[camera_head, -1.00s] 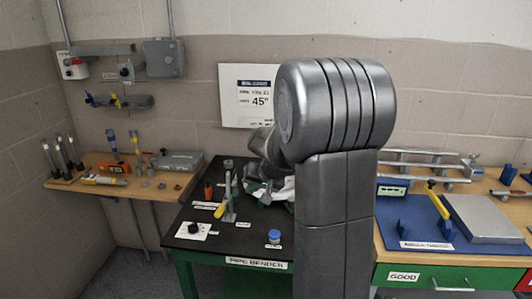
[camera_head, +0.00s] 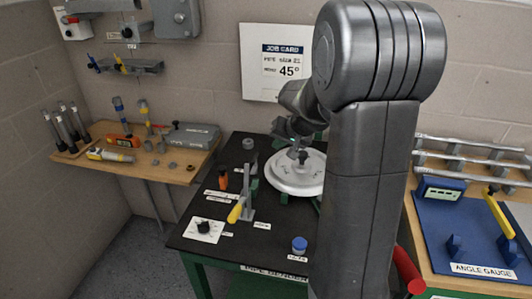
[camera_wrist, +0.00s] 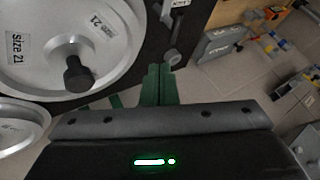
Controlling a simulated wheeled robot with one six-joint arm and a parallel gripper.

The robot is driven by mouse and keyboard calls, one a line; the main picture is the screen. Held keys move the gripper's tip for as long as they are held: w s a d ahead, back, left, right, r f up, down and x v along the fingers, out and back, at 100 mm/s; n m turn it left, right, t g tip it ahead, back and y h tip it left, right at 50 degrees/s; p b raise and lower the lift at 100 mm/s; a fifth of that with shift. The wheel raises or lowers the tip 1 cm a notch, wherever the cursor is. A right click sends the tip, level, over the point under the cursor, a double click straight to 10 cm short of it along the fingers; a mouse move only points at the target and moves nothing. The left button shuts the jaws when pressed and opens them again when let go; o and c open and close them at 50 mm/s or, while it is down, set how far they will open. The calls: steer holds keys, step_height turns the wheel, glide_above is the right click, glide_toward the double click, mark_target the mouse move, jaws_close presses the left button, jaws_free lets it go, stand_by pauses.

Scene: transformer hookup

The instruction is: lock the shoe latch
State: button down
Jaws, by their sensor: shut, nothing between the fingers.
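The pipe bender's pale round shoe wheel (camera_head: 292,182) sits on the black bench. In the wrist view its large silver face (camera_wrist: 45,45) fills the upper left, with "SIZE 21" labels and a dark central knob (camera_wrist: 78,75). A small grey lever-like part (camera_wrist: 172,55) stands beside the wheel's right edge; I cannot tell whether it is the shoe latch. My gripper (camera_wrist: 159,72) is shut and empty, low in the middle of the wrist view, right of the knob. In the head view my gripper (camera_head: 287,127) is partly hidden, near the wheel's upper left.
A yellow-handled lever (camera_head: 237,210), a black dial (camera_head: 204,227) and a blue button (camera_head: 299,243) stand on the black bench (camera_head: 262,230). A wooden bench (camera_head: 140,172) with tools is left. An angle gauge (camera_head: 470,235) is right. My arm column blocks much of the bench's right side.

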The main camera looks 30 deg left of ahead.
mark_target(255, 166)
steer(key=p+x, duration=0.1)
steer(key=x, duration=0.9)
stand_by(0.4)
